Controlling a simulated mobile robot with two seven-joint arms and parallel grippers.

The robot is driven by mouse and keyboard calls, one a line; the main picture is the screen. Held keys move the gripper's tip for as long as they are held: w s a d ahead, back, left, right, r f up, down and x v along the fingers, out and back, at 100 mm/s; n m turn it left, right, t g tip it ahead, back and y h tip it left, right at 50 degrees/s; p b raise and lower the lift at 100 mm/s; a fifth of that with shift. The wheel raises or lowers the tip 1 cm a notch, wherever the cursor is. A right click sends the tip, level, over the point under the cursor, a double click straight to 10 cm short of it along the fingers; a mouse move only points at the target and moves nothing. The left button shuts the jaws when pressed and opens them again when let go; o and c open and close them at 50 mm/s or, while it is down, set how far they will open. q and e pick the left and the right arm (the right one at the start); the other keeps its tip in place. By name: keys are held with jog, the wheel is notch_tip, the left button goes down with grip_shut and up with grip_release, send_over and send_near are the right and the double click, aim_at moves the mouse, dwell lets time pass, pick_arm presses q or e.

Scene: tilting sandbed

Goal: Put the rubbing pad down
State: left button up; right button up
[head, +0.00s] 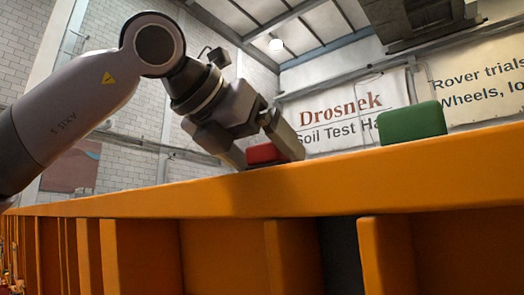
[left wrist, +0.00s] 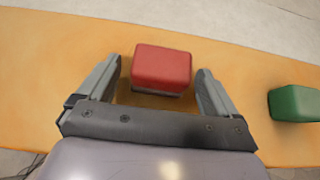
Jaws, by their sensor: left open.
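A red block with a dark underside, which looks like the rubbing pad (head: 263,153), rests on the orange ledge (head: 190,199). It also shows in the left wrist view (left wrist: 162,66), between the fingers. My left gripper (head: 270,143) is open around the pad, with a gap to each finger in the left wrist view (left wrist: 160,75). In the head view the near finger hides part of the pad. My right gripper is in neither view.
A green block (head: 412,123) sits on the same ledge to the right; it also shows in the left wrist view (left wrist: 295,103). Ribs (head: 385,255) stand below the ledge on the orange wall. The ledge between the two blocks is clear.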

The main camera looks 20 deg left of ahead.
pick_arm(q)
jog(key=b+v, duration=0.1)
jog(key=v, duration=0.6)
jog(key=shift+r, duration=0.1)
dwell(0.4)
